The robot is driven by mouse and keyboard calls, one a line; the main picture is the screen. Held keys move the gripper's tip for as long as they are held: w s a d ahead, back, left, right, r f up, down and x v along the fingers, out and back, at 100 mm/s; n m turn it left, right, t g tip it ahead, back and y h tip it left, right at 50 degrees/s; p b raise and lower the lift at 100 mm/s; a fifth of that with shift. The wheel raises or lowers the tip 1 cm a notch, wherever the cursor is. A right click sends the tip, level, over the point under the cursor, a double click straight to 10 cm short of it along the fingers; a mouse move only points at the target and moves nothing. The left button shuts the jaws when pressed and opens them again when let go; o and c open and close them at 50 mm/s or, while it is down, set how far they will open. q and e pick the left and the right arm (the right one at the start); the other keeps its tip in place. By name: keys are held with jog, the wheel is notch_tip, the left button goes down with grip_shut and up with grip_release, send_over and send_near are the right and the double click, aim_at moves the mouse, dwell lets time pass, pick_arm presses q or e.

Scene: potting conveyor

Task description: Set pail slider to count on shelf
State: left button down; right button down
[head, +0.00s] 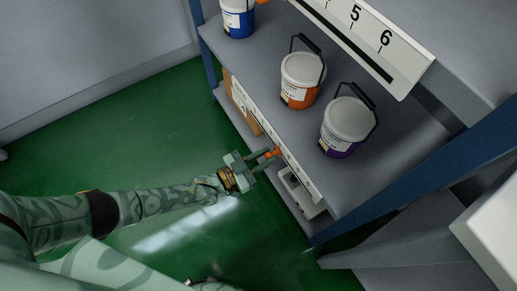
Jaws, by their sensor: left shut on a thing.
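My left gripper (268,156) is at the front edge of the pail shelf, shut on the small orange pail slider (273,152). The slider sits on a pale strip (302,177) with small marks along that edge; the marks are too small to read. On the shelf (262,62) stand three visible pails with white lids: a blue one (238,22) at the back left, an orange one (301,82) in the middle and a purple one (347,128) nearest. The top of the blue pail is cut off by the picture edge.
Above, a white board (375,45) shows a 5 and a 6 over a dark slot. A cardboard box (243,105) and a grey-white object (299,192) sit below the pail shelf. Blue posts (430,165) frame the rack. The green floor (130,140) is clear.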

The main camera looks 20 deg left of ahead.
aim_at(266, 156)
pick_arm(q)
jog(key=c, duration=1.2)
grip_release()
jog(key=shift+c, duration=0.2)
jog(key=shift+a, duration=0.1)
pick_arm(e)
jog(key=shift+w+a, duration=0.1)
pick_arm(q)
jog(key=shift+s+a, duration=0.15)
jog(key=shift+s, duration=0.1)
jog(key=p+v, duration=0.1)
jog(key=v, duration=0.2)
jog(key=shift+a+r, duration=0.1)
jog(key=shift+r, duration=0.05)
jog(key=p+v, duration=0.2)
jog(key=v, duration=1)
jog(key=shift+s, duration=0.25)
pick_arm(e)
jog(key=s+f+g, duration=0.1)
jog(key=s+f, duration=0.6)
jog(key=s, duration=0.1)
jog(key=shift+s+m+g+y, duration=0.25)
jog(key=shift+m+g+y, duration=0.05)
pick_arm(q)
jog(key=shift+a, duration=0.1)
